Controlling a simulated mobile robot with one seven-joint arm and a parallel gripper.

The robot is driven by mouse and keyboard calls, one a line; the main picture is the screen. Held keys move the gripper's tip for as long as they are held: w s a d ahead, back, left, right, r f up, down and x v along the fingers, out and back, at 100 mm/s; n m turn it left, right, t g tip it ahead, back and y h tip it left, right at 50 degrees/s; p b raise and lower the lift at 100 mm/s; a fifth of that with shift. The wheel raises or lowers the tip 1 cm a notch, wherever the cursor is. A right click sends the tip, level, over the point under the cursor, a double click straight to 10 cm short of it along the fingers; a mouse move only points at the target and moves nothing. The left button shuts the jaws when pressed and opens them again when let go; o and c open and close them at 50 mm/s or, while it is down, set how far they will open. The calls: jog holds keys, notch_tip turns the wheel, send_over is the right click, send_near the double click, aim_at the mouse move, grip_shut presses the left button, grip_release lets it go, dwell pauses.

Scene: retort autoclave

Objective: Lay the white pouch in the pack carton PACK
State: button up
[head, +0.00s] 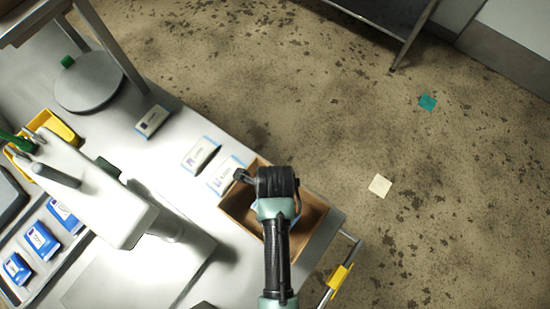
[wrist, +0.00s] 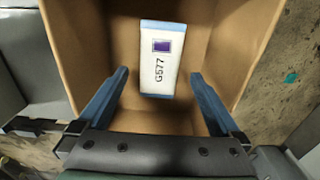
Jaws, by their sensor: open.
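The open brown pack carton (head: 312,218) stands at the table's right end, partly hidden under my arm; no PACK label shows. In the wrist view the carton (wrist: 75,45) surrounds a white pouch (wrist: 158,85) with blue ends, a dark square and the print G577. The pouch appears to lie flat on the carton floor. My gripper (wrist: 158,76) is open over the carton, its blue fingers apart on either side of the pouch's lower end, with a gap on each side. In the head view my gripper (head: 275,185) hides most of the carton's inside.
Several white, blue-edged packs lie on the table left of the carton, the nearest (head: 225,176) close to its wall. Blue packs (head: 42,241) sit in a tray at far left. A white machine arm (head: 95,195), yellow bin (head: 50,125) and round plate (head: 88,82) stand left.

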notch_tip(320, 180, up, 8)
jog(key=r, duration=0.1)
jog(key=w+r+n+t, duration=0.6)
jog(key=w+r, duration=0.5)
jog(key=r, duration=0.3)
jog(key=w+r+n+t, duration=0.65)
jog(key=w+r, duration=0.35)
jog(key=r, duration=0.4)
notch_tip(320, 180, up, 23)
jog(key=s+n+t, duration=0.2)
jog(key=n+t, duration=0.5)
jog(key=t, duration=0.2)
jog(key=s+r+n+t, duration=0.2)
jog(key=s+r+t, duration=0.1)
jog(key=r, duration=0.4)
jog(key=s+r+n+t, duration=0.3)
jog(key=s+r, duration=0.3)
jog(key=r, duration=0.2)
jog(key=shift+s+n, duration=0.25)
jog(key=shift+n, duration=0.1)
